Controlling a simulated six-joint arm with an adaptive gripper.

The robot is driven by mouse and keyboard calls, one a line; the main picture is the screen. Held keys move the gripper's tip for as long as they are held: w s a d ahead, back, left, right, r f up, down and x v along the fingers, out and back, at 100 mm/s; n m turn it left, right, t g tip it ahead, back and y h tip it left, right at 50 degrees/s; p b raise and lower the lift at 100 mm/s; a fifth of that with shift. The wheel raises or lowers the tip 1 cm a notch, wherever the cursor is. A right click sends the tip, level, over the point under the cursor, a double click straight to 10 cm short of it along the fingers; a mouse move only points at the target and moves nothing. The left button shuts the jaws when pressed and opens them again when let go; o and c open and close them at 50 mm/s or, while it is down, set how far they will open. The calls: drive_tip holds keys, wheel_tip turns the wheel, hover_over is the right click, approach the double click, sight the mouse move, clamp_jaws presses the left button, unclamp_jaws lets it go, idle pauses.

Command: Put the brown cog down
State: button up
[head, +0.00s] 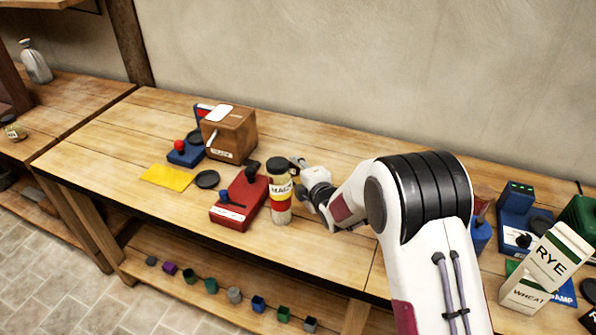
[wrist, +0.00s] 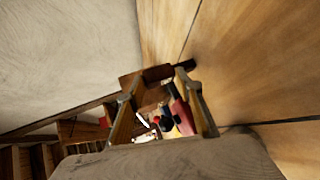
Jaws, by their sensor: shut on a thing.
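My gripper (head: 300,176) is over the workbench, just right of and behind the jar labelled MAIZE (head: 280,200), which partly hides its fingertips. In the wrist view the two fingers (wrist: 160,92) are a little apart, with a dark brown piece, the brown cog (wrist: 158,73), between their ends. The cog's outline and teeth cannot be made out. In the head view the cog is hidden or too small to tell, so its height over the bench is unclear.
A red device (head: 240,199) and a wooden crank box (head: 229,134) stand left of the jar. A yellow sheet (head: 167,178) and a black disc (head: 207,179) lie nearby. Small cups line the lower shelf (head: 180,254).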

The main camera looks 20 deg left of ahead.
drive_tip(key=shift+f, duration=0.1)
drive_tip(key=o, duration=0.9)
drive_tip(key=shift+v, duration=6.05)
drive_tip(key=shift+a, duration=0.1)
drive_tip(key=shift+r, duration=0.25)
